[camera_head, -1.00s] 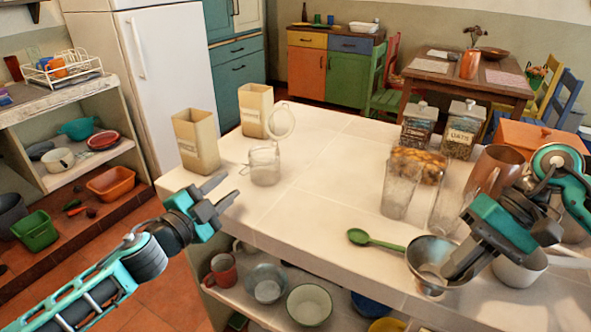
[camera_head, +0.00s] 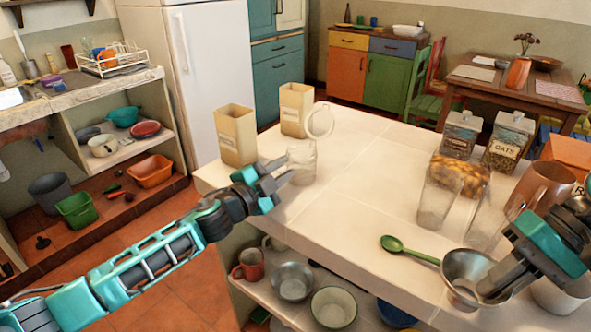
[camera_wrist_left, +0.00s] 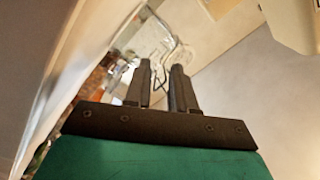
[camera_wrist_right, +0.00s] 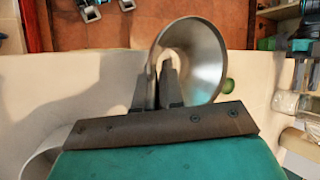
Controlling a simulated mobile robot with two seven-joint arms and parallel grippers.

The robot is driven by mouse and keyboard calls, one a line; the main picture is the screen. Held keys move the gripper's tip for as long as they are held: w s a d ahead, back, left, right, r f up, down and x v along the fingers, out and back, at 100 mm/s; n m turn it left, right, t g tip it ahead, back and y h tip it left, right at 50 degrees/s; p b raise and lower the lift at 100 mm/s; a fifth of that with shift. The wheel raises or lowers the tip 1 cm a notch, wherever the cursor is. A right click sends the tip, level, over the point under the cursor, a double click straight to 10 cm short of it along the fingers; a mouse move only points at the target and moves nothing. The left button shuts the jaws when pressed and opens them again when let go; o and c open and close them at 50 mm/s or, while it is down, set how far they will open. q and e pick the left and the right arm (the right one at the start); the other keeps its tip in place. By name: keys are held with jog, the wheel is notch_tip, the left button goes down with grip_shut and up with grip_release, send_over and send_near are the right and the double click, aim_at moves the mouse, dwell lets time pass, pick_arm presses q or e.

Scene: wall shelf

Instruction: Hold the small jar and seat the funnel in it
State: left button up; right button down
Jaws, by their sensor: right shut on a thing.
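The small jar (camera_head: 302,164) is clear glass and stands upright near the counter's left edge, its round lid (camera_head: 320,121) swung up behind it. My left gripper (camera_head: 284,175) is open at the jar's near left side. Whether its fingers touch the glass is unclear. In the left wrist view, the clear jar (camera_wrist_left: 150,42) shows beyond the spread fingertips (camera_wrist_left: 160,66). The metal funnel (camera_head: 463,272) is in my right gripper (camera_head: 487,287) at the counter's front right. In the right wrist view, the fingers (camera_wrist_right: 165,75) are shut on the funnel's wall (camera_wrist_right: 207,60).
Two beige canisters (camera_head: 237,137) (camera_head: 296,108) stand just behind the jar. A green spoon (camera_head: 405,249) lies left of the funnel. Clear containers (camera_head: 437,205), filled jars (camera_head: 508,140) and a copper mug (camera_head: 543,190) crowd the right side. The counter's middle (camera_head: 350,185) is clear.

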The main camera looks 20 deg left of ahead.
pick_arm(q)
grip_shut()
dwell(0.6)
